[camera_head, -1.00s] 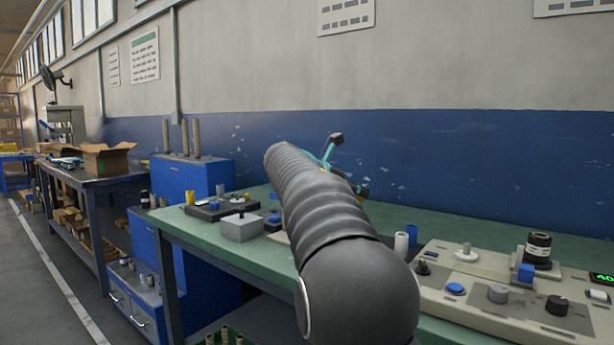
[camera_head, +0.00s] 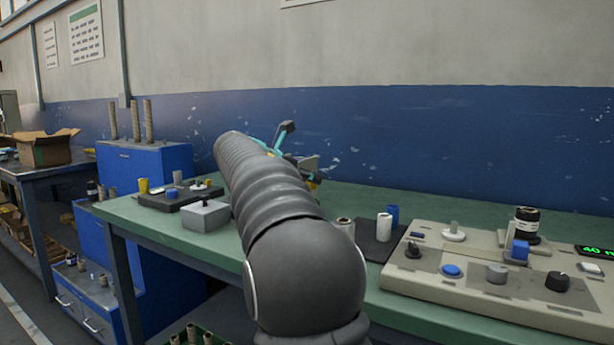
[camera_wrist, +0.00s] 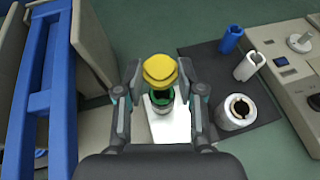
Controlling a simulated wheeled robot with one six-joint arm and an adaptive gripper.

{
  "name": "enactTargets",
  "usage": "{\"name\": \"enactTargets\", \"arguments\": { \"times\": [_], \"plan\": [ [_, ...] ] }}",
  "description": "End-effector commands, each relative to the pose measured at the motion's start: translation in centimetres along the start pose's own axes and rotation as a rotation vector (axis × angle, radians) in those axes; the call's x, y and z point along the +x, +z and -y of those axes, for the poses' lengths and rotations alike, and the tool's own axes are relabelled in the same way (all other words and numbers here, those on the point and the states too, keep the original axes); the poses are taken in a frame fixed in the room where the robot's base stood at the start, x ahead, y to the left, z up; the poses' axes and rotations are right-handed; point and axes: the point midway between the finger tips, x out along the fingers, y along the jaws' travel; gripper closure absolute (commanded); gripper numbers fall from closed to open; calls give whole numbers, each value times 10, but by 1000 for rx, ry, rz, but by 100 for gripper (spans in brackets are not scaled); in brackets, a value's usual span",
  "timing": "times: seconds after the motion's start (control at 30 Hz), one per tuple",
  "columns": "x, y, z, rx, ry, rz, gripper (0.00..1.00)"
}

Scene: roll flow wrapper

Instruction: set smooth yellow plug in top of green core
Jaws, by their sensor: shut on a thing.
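In the wrist view, my gripper (camera_wrist: 159,80) is shut on a yellow plug (camera_wrist: 159,68), which sits between its fingertips. A green core (camera_wrist: 164,103) with a dark opening shows just below the plug in the picture, between the fingers, over a white surface (camera_wrist: 168,122). The plug partly overlaps it in the picture; I cannot tell whether they touch. In the head view, my arm hides most of the gripper and the core.
A control console (camera_head: 455,286) stands right. A grey box (camera_head: 207,216) and dark tray (camera_head: 160,201) lie left.

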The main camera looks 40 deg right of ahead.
Motion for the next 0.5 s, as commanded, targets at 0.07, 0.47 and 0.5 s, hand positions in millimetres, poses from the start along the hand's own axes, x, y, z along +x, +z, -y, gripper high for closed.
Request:
{"name": "enactTargets", "arguments": {
  "times": [0.07, 0.47, 0.5],
  "plan": [
    [4, -9, 0, 1, 0, 0, 76],
    [5, -12, 0, 0, 0, 0, 76],
    [5, -12, 0, 0, 0, 0, 76]
  ]
}}
